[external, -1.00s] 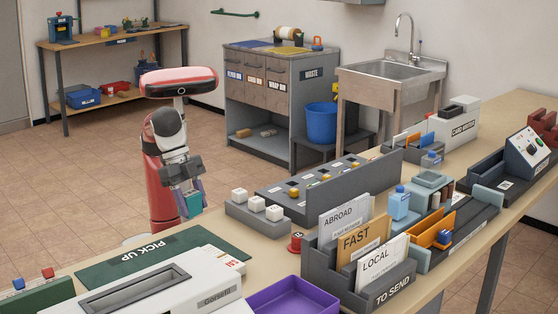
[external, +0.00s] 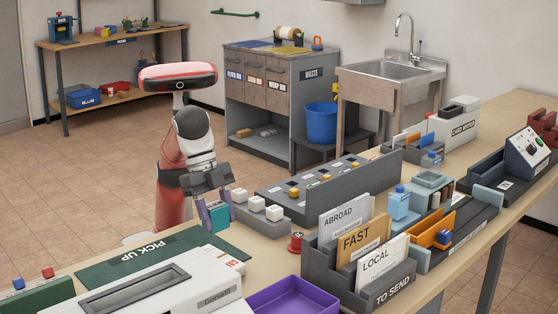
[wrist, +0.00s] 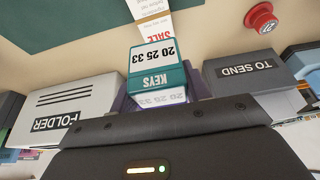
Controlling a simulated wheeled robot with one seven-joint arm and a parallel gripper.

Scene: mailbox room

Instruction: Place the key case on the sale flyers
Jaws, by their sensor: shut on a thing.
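The key case (external: 219,216) is a teal block with a white label reading KEYS and numbers. It fills the middle of the wrist view (wrist: 157,58). My gripper (external: 217,208) is shut on it, with purple fingers on both sides, and holds it above the near-left side of the counter. The sale flyers (wrist: 151,10) are a white and tan strip with red SALE lettering, just beyond the key case in the wrist view and partly hidden by it. In the external view the flyers (external: 234,263) show as a small patch beside the white folder machine.
The folder machine (external: 150,290) and green pick-up mat (external: 145,257) lie left of the flyers. A red round-topped item (external: 296,243), a purple tray (external: 291,297) and the TO SEND rack (external: 372,285) stand to the right. White blocks on a grey base (external: 262,222) are behind.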

